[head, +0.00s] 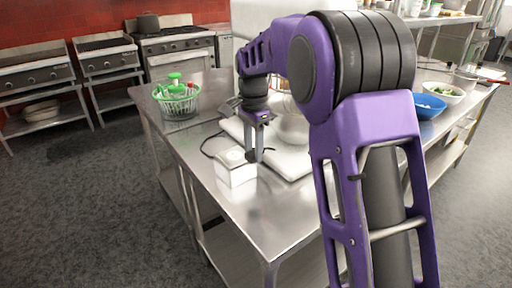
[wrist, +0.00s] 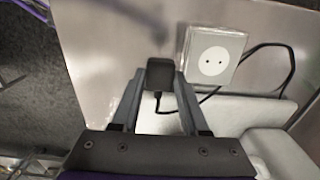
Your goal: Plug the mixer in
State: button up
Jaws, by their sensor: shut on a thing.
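My gripper (head: 255,150) is shut on a black plug (wrist: 160,73), seen between the fingertips in the wrist view. A black cable (wrist: 290,68) runs from the plug and loops round to the right. The white socket box (head: 236,168) stands on the steel table, close to the gripper. In the wrist view the socket (wrist: 214,58) has two holes facing the camera, and the plug is left of it, apart from it. The pale mixer (head: 291,128) is behind my gripper in the head view, partly hidden by my arm.
The steel table (head: 262,205) has clear room in front of the socket box. A white board (head: 290,163) lies under the mixer. A blue bowl (head: 429,108) is on the right.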

aim_at(234, 155)
jog(key=shift+w+a+p, duration=1.05)
jog(key=shift+w+a, duration=0.35)
jog(key=shift+w, duration=0.25)
jog(key=shift+w+a+p, duration=1)
jog(key=shift+w+a, duration=0.35)
jog(key=shift+w, duration=0.3)
jog(key=shift+f, duration=0.15)
jog(key=shift+f+b, duration=0.3)
jog(key=shift+f, duration=0.5)
jog(key=shift+f, duration=0.6)
dwell(1.1)
jog(key=o, duration=1.2)
jog(key=shift+r+p, duration=0.3)
jog(key=shift+r, duration=2.65)
